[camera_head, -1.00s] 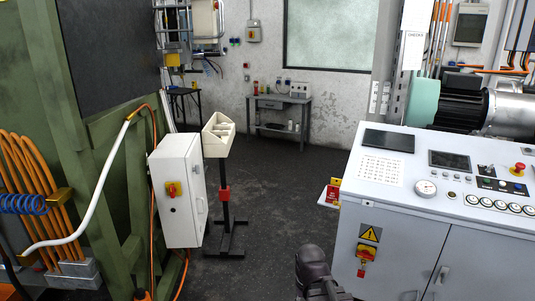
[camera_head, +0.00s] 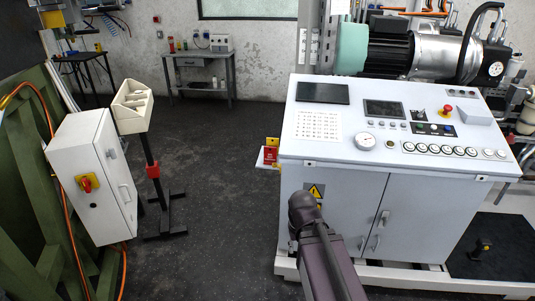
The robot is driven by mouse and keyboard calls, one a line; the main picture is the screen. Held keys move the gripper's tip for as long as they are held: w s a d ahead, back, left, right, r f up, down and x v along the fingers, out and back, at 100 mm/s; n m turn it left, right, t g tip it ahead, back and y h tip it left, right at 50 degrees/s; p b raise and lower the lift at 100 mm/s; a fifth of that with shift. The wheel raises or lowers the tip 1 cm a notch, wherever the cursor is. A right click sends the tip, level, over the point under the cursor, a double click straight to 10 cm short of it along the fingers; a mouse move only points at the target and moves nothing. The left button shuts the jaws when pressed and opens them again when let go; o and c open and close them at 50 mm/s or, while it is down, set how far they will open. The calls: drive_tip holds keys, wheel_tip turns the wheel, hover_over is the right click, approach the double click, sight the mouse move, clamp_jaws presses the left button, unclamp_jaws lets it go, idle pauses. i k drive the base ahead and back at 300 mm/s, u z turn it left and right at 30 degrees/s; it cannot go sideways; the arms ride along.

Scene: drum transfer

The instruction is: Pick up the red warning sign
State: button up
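A small red sign-like item (camera_head: 271,153) with a yellow part stands at the left side of the grey control console, on a small white ledge (camera_head: 262,163). It is too small to read, so I cannot be sure that it is the red warning sign. My dark arm reaches up from the bottom edge in front of the console, to the right of and nearer than the red item. Its rounded end is a joint, and no gripper fingers show.
The control console (camera_head: 345,205) fills the right, with a yellow triangle label (camera_head: 316,191) on its front. A white switch box (camera_head: 95,180) and a stand with a beige tray (camera_head: 132,106) are at the left. Dark floor (camera_head: 215,190) lies open between them. A workbench (camera_head: 203,75) stands behind.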

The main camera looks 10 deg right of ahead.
sight(270, 153)
drive_tip(key=u, duration=0.45)
drive_tip(key=k, duration=1.35)
drive_tip(key=u, duration=0.85)
drive_tip(key=i, duration=2.45)
drive_tip(key=z, duration=0.45)
drive_tip(key=i, duration=0.7)
drive_tip(key=z, duration=0.45)
